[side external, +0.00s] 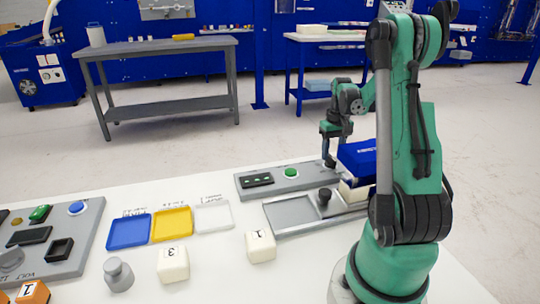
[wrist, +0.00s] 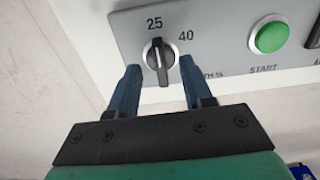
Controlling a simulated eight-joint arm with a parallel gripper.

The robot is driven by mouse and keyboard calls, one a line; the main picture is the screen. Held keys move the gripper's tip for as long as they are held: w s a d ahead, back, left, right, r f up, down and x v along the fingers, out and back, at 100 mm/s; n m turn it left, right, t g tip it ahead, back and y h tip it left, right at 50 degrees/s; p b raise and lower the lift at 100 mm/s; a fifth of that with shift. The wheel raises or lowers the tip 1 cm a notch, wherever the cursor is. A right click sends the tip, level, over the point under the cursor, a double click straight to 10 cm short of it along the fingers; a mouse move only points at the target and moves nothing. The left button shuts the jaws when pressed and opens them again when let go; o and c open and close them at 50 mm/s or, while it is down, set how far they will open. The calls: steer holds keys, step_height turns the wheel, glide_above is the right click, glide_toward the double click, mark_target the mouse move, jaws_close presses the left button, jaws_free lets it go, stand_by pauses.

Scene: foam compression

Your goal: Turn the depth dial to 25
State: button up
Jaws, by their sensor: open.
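The depth dial (wrist: 158,62) is a black knob with a pale pointer line on a grey panel in the wrist view. Its pointer faces up, roughly toward the printed 25; a 40 is printed to the upper right. My gripper (wrist: 159,68) is open, with one blue finger on each side of the dial. Small gaps seem to show, but contact is hard to judge. In the side view my gripper (side external: 329,160) is low over the right end of the grey panel (side external: 268,188), and the dial is not clearly seen there.
A green START button (wrist: 270,37) is right of the dial; it also shows in the side view (side external: 291,172). A grey tray (side external: 291,212) and a dark knob (side external: 324,196) lie in front of the panel. Numbered cubes and coloured trays stand left on the white table.

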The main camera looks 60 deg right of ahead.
mark_target(331, 157)
steer(key=shift+r, duration=1.95)
steer(key=w+a+r+n+t+h, duration=0.1)
steer(key=w+a+r+n+t, duration=0.1)
steer(key=w+a, duration=0.45)
steer(key=w+a+r+n+t+h, duration=0.1)
steer(key=w+a+r+n, duration=0.15)
steer(key=a, duration=0.65)
steer(key=a+n+t+y, duration=0.2)
steer(key=a+n+t, duration=0.2)
steer(key=a, duration=1.2)
steer(key=shift+s+r, duration=0.25)
steer(key=shift+s, duration=0.05)
